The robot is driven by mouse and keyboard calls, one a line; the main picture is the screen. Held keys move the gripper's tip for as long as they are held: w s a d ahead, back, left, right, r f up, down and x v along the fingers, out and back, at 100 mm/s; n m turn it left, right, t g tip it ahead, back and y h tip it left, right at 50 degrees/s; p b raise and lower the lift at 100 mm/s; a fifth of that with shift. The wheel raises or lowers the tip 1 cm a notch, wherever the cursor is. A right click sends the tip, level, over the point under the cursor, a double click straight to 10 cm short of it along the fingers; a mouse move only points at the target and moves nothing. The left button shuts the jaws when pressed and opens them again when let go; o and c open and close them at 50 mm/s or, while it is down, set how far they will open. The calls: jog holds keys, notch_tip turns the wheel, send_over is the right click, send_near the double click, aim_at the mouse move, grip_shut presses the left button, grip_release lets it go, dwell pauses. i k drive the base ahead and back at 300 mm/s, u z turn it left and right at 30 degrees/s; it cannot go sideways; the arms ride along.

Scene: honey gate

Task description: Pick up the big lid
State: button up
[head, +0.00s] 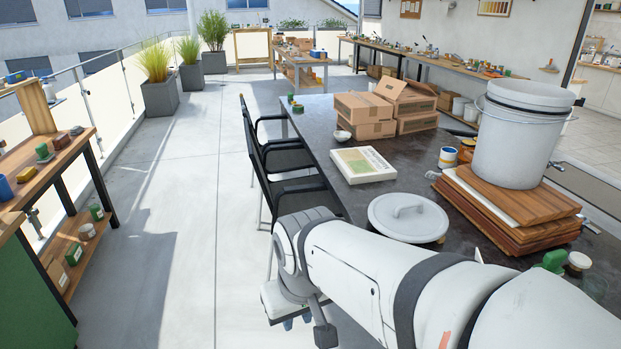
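A big round white lid (408,219) with a raised handle on top lies flat on the dark table, near its left edge. Part of its near edge is close to or behind my white arm. My gripper (300,322) hangs at the bottom of the head view, left of and nearer than the lid, beyond the table's side. It is apart from the lid. Its fingertips are small and partly hidden, so its opening is unclear.
A white bucket (515,145) stands on stacked wooden boards (500,222) right of the lid. Black chairs (300,195) line the table's left side. Open floor (180,230) lies between them and the left workbench (55,175).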

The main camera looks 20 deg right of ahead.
aim_at(405, 217)
jog(key=u, duration=0.05)
jog(key=i, duration=2.05)
jog(key=z, duration=3.05)
jog(key=i, duration=0.55)
jog(key=z, duration=0.8)
